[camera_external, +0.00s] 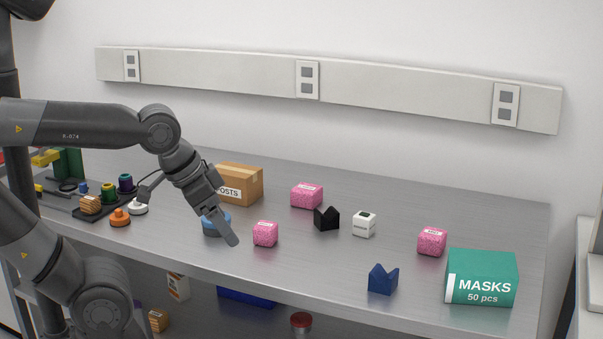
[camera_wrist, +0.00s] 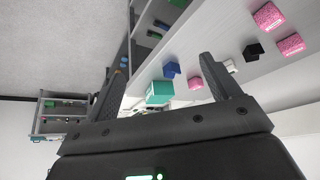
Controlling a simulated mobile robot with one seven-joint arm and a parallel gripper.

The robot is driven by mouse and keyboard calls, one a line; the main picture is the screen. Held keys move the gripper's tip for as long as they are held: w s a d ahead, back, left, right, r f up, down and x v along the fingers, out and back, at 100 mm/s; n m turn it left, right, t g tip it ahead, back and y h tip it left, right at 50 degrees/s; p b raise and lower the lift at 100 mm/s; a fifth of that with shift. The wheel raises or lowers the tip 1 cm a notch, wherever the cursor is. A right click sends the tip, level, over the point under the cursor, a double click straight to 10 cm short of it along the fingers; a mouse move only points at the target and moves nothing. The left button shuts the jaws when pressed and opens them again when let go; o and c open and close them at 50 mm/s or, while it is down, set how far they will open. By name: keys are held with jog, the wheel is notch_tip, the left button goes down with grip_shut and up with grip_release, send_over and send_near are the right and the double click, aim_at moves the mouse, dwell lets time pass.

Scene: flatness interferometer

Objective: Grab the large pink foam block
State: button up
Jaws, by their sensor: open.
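Three pink foam blocks stand on the metal bench. The large pink foam block (camera_external: 306,196) is the rearmost, behind the black notched piece; in the wrist view it appears at the right edge (camera_wrist: 290,44). A smaller pink block (camera_external: 265,234) is nearer the front and shows at the top right of the wrist view (camera_wrist: 268,16). Another smaller pink block (camera_external: 432,241) is near the masks box, also in the wrist view (camera_wrist: 195,83). My gripper (camera_external: 230,239) is open and empty, left of the blocks; its two spread fingers show in the wrist view (camera_wrist: 164,62).
A black notched piece (camera_external: 326,218) and white cube (camera_external: 364,224) stand right of the large block. A cardboard box (camera_external: 240,184) is to its left. A blue round object (camera_external: 213,224) is partly hidden behind my gripper. A blue notched piece (camera_external: 383,279) and green masks box (camera_external: 482,278) are at right.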

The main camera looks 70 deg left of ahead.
jog(key=shift+o, duration=0.6)
jog(key=shift+w, duration=0.1)
jog(key=w+a+r+n, duration=0.25)
jog(key=w+a, duration=0.35)
jog(key=w, duration=0.4)
jog(key=n+g+y, duration=0.2)
jog(key=n+y, duration=0.1)
jog(key=n, duration=0.3)
send_over(306, 188)
jog(key=s+d, duration=0.3)
notch_tip(306, 188, down, 12)
jog(key=x, duration=1)
jog(key=shift+w+a+r, duration=0.1)
jog(key=shift+a+r, duration=0.05)
jog(key=shift+a, duration=0.25)
jog(key=shift+c, duration=0.3)
